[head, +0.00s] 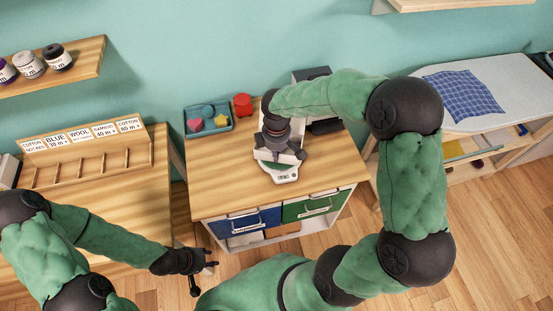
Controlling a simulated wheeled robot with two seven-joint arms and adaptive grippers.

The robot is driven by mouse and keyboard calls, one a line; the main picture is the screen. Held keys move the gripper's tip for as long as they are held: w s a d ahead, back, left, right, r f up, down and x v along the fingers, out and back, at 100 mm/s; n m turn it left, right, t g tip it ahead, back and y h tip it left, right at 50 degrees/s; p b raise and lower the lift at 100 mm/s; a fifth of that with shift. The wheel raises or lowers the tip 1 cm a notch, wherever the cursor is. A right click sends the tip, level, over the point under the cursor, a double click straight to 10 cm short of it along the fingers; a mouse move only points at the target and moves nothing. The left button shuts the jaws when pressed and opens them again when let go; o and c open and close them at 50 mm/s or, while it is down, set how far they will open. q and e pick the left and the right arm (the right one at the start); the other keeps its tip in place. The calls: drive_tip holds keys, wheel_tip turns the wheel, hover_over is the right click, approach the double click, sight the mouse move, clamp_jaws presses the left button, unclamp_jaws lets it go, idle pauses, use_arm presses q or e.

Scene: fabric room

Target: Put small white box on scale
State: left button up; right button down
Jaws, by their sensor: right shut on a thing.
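The scale (286,178) is a white device with a small display at its front edge, on the wooden top of the middle cabinet. My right gripper (281,154) is over the scale, pointing down and shut on the small white box (263,155). Only part of the box shows between the dark fingers. I cannot tell whether the box touches the scale's plate, as the gripper covers it. My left gripper (205,275) is open and empty, low in front of the cabinet's left side.
A blue tray (223,128) with colored shapes and a red object (243,104) sit at the back left of the cabinet top. A dark device (324,126) stands behind my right gripper. A wooden rack with label cards (82,135) is at left. The cabinet top's left front is clear.

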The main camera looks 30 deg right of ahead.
drive_tip(key=shift+f+b, duration=0.3)
drive_tip(key=shift+f, duration=0.95)
drive_tip(key=shift+s+f, duration=0.1)
drive_tip(key=c, duration=1.4)
unclamp_jaws()
wheel_tip(320, 180, up, 12)
drive_tip(key=p, duration=0.3)
